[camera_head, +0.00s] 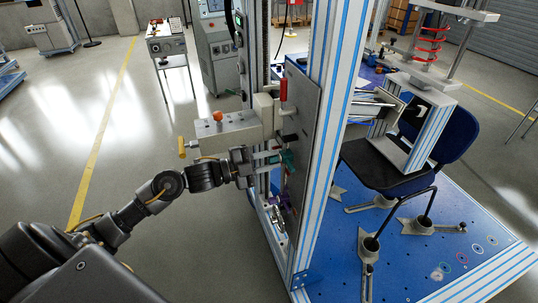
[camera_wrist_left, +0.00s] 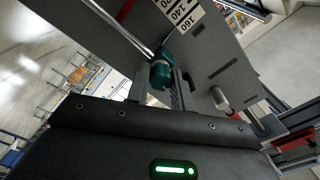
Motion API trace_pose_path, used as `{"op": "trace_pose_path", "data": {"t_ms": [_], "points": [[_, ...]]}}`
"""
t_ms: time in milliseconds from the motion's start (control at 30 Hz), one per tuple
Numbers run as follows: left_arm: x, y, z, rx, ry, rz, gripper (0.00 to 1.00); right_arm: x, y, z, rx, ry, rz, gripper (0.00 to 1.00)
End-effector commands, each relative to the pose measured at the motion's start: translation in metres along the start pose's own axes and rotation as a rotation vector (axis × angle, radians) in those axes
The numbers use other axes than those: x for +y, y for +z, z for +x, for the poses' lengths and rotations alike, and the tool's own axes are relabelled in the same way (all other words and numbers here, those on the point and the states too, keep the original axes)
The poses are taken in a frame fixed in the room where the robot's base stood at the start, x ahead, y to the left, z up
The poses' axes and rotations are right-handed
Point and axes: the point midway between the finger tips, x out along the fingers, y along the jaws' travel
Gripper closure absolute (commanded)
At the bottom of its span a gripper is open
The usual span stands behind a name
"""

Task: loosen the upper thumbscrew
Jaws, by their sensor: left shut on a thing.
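The teal thumbscrew (camera_head: 287,157) is the upper of two coloured knobs on the dark upright plate (camera_head: 305,110) of the test frame. A purple knob (camera_head: 281,202) sits below it. My left gripper (camera_head: 270,158) reaches in from the left and is shut on the teal thumbscrew. In the left wrist view the teal thumbscrew (camera_wrist_left: 161,72) sits between the two fingers (camera_wrist_left: 160,90), in front of a grey plate with a printed scale (camera_wrist_left: 180,15). The fingers partly hide the knob. My right gripper is in neither view.
A grey box with an orange button (camera_head: 218,117) sits just above my left wrist. A red handle (camera_head: 283,90) is above the thumbscrew. A blue-striped aluminium post (camera_head: 325,150) stands to the right, with a chair (camera_head: 385,165) on the blue base (camera_head: 410,270) behind it.

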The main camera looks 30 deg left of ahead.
Motion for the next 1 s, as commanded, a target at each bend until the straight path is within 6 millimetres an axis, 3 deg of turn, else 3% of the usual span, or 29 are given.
{"op": "trace_pose_path", "data": {"t_ms": [667,700,867,1000], "points": [[-0.0008,0.0007,-0.0001,-0.002,-0.002,-0.064,1.0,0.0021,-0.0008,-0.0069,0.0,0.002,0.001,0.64],[-0.0008,0.0007,-0.0001,-0.002,-0.002,-0.063,0.76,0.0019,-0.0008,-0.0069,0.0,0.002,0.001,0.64],[-0.0006,0.0004,0.0001,-0.001,-0.001,-0.063,0.55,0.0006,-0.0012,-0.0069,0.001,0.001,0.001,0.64],[-0.0004,0.0002,0.0002,0.0,-0.001,-0.063,0.55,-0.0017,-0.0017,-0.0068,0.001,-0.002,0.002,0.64]]}}
